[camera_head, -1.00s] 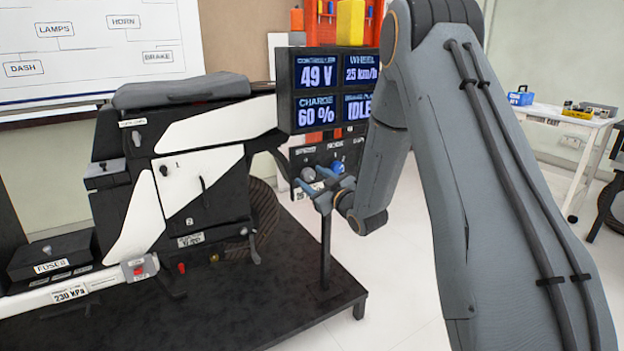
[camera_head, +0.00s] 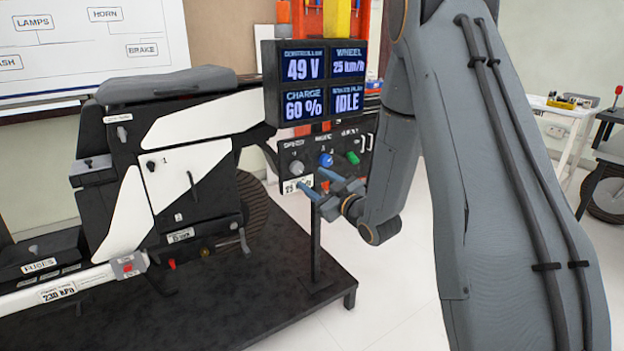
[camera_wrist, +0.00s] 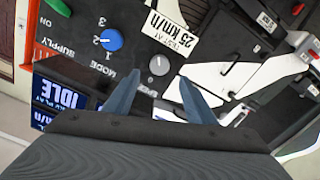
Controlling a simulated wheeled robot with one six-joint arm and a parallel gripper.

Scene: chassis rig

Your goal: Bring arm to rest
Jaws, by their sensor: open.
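My gripper (camera_head: 318,184) is open and empty in front of the control panel (camera_head: 312,150) below the display. In the wrist view its two blue-grey fingers (camera_wrist: 158,98) stand apart, one on each side of the grey speed knob (camera_wrist: 159,65) in the picture. I cannot tell how far the fingertips are from the panel. The speed knob also shows in the head view (camera_head: 297,167), above the fingers. My arm reaches from the right side of the head view, bent down at the elbow.
The display (camera_head: 315,83) reads 49 V, 25 km/h, 60 % and IDLE. A blue mode knob (camera_head: 326,160) and a green supply switch (camera_head: 352,157) are beside the speed knob. The scooter rig (camera_head: 170,190) stands left on a black platform (camera_head: 250,310).

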